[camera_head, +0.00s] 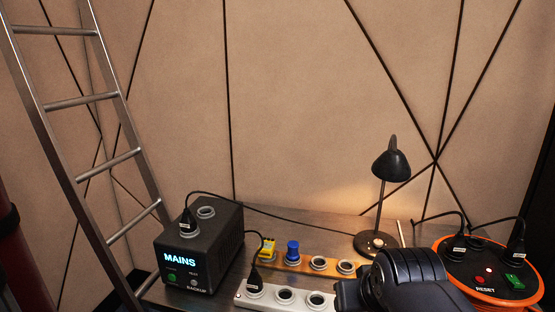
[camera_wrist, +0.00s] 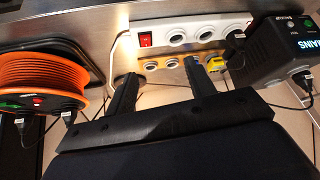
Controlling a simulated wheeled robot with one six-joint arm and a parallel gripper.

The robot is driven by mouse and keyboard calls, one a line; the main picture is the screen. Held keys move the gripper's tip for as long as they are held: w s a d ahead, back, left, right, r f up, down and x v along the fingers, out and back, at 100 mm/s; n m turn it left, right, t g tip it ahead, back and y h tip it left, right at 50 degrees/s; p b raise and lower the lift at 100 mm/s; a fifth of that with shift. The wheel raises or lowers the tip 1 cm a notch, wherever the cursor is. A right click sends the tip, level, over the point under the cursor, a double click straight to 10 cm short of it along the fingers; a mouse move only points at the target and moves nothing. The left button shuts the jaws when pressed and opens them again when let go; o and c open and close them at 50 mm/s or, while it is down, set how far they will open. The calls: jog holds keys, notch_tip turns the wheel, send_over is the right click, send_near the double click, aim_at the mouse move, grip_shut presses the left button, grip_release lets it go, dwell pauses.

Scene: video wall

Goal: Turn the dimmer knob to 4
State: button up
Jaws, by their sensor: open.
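A black desk lamp (camera_head: 391,165) stands lit at the back of the table, on a round base (camera_head: 366,246). A small bright spot shows on the base. I cannot make out a dimmer knob with a readable scale or its setting. In the wrist view my gripper (camera_wrist: 161,70) is open, with two dark fingers apart and nothing visible between them. A dark round shape at the left fingertip may be the lamp base, partly hidden. In the head view my dark arm covers the front right of the table, and the fingertips cannot be made out.
A white socket strip (camera_head: 270,298) and an orange one (camera_head: 331,272), with yellow (camera_head: 267,248) and blue (camera_head: 293,255) plugs, lie across the table. A MAINS box (camera_head: 226,247) stands left, an orange cable reel (camera_head: 445,252) right. Cables run between them. A ladder (camera_head: 85,101) leans at left.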

jog(key=shift+s+r, duration=0.15)
jog(key=shift+r, duration=0.05)
